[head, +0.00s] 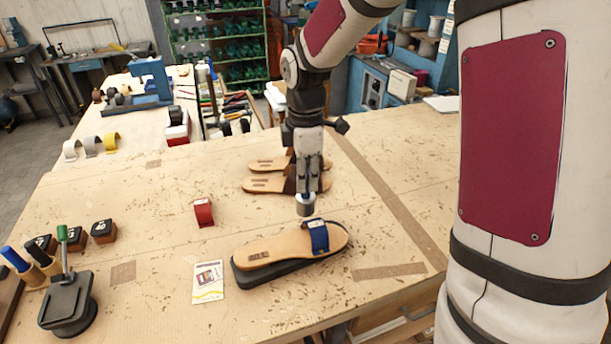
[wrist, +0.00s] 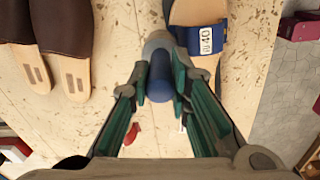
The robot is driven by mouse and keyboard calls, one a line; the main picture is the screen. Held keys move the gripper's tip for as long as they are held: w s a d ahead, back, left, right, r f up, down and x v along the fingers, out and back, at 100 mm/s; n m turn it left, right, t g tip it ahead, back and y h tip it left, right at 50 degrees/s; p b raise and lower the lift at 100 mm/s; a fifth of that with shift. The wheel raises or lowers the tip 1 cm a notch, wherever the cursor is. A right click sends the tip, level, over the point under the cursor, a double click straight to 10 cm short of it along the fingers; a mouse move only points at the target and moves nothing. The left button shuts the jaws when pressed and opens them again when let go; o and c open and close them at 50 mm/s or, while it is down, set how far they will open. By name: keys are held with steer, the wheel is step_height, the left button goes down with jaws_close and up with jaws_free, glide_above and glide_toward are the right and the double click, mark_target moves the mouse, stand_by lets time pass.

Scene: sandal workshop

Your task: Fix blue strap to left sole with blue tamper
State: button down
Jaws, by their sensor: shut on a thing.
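My gripper (head: 310,178) is shut on the blue tamper, whose grey head (head: 305,206) points down just beyond the sandal. In the wrist view, the tamper's blue handle (wrist: 160,76) is between the green-padded fingers of my gripper (wrist: 160,84). A tan sole (head: 280,247) lies on a dark base (head: 262,275) on the bench. The blue strap (head: 319,237) lies across its right end and bears a white tag. In the wrist view, the blue strap (wrist: 220,50) is right of the tamper. Any contact between tamper and strap cannot be made out.
Two brown-strapped sandals (head: 265,185) lie behind my gripper. A red strap (head: 203,212) and a card (head: 208,283) lie left of the sandal. Dark blocks (head: 103,231) and a green-handled tool (head: 64,250) stand at the left. Bare bench (head: 380,220) is free to the right.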

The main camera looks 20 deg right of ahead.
step_height(320, 180, down, 3)
steer(key=shift+f+b, duration=0.1)
steer(key=shift+b, duration=0.2)
steer(key=shift+s+r+p, duration=0.1)
steer(key=shift+r+p, duration=0.9)
steer(key=shift+r, duration=0.8)
steer(key=shift+f, duration=0.1)
step_height(320, 180, down, 4)
steer(key=shift+r+b, duration=0.2)
steer(key=shift+b, duration=0.2)
steer(key=shift+r+p, duration=0.9)
steer(key=shift+r, duration=0.9)
steer(key=shift+r, duration=0.15)
